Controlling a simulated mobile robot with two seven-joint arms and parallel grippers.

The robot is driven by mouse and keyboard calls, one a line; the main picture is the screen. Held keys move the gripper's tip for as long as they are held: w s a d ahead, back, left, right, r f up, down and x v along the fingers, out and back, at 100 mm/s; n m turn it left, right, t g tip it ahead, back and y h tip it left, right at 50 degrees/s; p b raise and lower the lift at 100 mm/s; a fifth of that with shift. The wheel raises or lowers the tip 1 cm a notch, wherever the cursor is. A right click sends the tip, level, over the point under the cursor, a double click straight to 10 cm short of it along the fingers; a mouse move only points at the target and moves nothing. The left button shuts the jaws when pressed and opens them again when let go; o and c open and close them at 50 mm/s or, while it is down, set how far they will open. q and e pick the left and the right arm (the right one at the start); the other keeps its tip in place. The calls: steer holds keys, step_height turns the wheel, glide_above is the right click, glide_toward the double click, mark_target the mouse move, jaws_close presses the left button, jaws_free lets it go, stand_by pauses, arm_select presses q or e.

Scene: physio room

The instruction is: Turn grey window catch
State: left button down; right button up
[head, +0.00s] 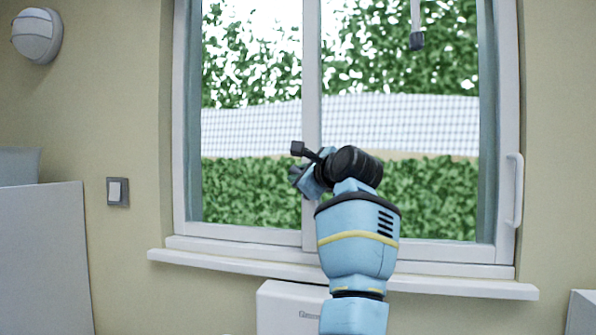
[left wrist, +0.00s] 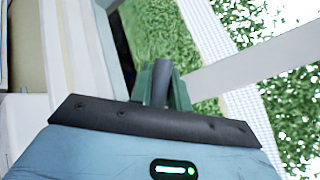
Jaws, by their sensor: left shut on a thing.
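My left gripper (head: 296,173) reaches up to the middle upright of the window, its arm coming from below. In the left wrist view, a grey bar-like piece, which looks like the window catch (left wrist: 162,80), stands between the dark green fingers. The gripper is shut on it. In the head view the catch is mostly hidden by my gripper and wrist, so its angle is hard to tell. The window (head: 312,60) has a white frame with two panes. My right gripper is not in view.
A white sill (head: 460,286) runs below the window, with a white box (head: 290,305) under it. A white handle (head: 515,190) is on the right of the frame. A dark-tipped rod (head: 416,40) hangs at the top. A switch (head: 117,191) is on the left wall.

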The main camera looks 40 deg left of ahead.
arm_select(q)
steer(key=n+h+p, duration=0.1)
steer(key=n+h, duration=0.1)
steer(key=shift+s+h+p, duration=0.1)
steer(key=shift+h+p, duration=0.2)
steer(key=shift+f+n+h+p, duration=0.3)
steer(key=shift+n+h, duration=0.2)
steer(key=shift+h, duration=0.1)
steer(key=shift+f+n+h, duration=0.15)
steer(key=shift+n+h, duration=0.15)
steer(key=shift+h, duration=0.3)
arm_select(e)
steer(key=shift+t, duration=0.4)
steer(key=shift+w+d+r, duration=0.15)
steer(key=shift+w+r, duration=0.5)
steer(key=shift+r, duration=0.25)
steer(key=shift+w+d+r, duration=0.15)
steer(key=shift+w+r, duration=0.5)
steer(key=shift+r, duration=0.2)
arm_select(q)
steer(key=shift+f, duration=0.1)
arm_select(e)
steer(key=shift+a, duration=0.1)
arm_select(q)
steer(key=c, duration=1.6)
jaws_free()
